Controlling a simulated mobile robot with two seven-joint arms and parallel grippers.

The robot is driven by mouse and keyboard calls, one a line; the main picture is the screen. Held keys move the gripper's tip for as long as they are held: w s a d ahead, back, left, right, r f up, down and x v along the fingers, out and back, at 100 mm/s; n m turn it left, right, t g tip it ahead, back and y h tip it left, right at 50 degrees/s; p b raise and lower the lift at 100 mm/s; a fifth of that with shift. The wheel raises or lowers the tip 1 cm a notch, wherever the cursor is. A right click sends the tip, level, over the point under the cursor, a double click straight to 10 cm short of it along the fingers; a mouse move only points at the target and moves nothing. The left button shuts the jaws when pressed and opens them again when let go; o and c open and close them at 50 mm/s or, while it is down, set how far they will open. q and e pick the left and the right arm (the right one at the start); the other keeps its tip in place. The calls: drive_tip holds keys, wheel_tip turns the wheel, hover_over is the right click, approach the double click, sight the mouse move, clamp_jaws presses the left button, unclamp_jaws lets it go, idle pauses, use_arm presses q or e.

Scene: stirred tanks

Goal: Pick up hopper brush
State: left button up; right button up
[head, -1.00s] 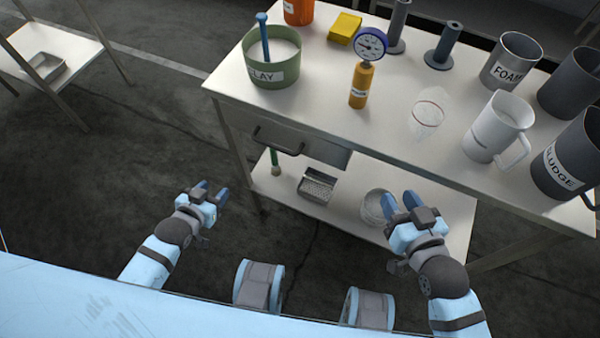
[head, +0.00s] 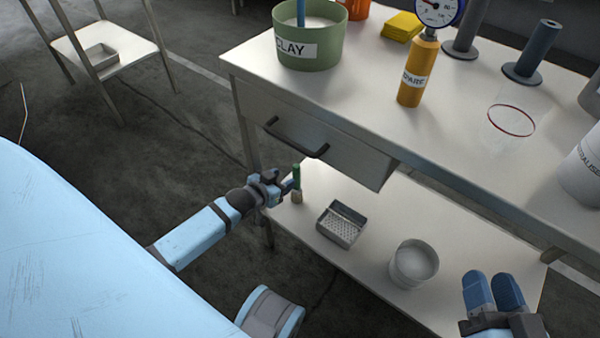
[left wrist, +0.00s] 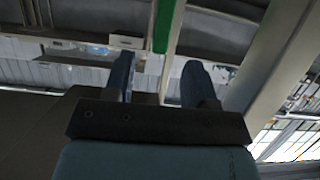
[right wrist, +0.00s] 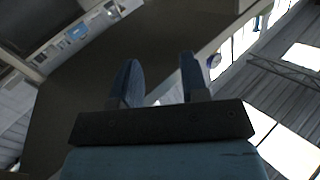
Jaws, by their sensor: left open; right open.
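The hopper brush (head: 297,178), with a green handle and pale bristles, stands upright on the lower shelf near its left end. Its green handle (left wrist: 163,25) also shows in the left wrist view, beyond the fingertips and between them in the picture. My left gripper (head: 286,182) is open just left of the brush in the head view; whether a finger touches it I cannot tell. In the left wrist view the left gripper (left wrist: 158,80) is empty. My right gripper (head: 494,290) is open and empty at the lower right. The right wrist view shows no brush.
The lower shelf (head: 375,232) also holds a metal grater-like box (head: 341,224) and a pale tub (head: 413,264). Above it are a drawer with a handle (head: 296,138) and the tabletop with a green clay pot (head: 310,45) and orange gauge cylinder (head: 417,72).

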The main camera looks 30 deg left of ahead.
sight(295, 171)
use_arm(q)
drive_tip(key=b+x, duration=0.1)
drive_tip(key=x, duration=0.3)
drive_tip(key=shift+f, duration=0.1)
drive_tip(key=shift+w+f+b, duration=0.2)
drive_tip(key=shift+w+b, duration=0.3)
drive_tip(key=b+x, duration=0.2)
drive_tip(key=x, duration=0.1)
drive_tip(key=shift+w+a+b, duration=0.1)
drive_tip(key=shift+w+b, duration=0.2)
drive_tip(key=shift+w+f, duration=0.1)
drive_tip(key=shift+w, duration=0.35)
use_arm(e)
drive_tip(key=w+f+n, duration=0.1)
drive_tip(key=w+d+f+n, duration=0.1)
drive_tip(key=shift+n+y, duration=0.3)
drive_tip(key=shift+n, duration=0.1)
use_arm(q)
clamp_jaws()
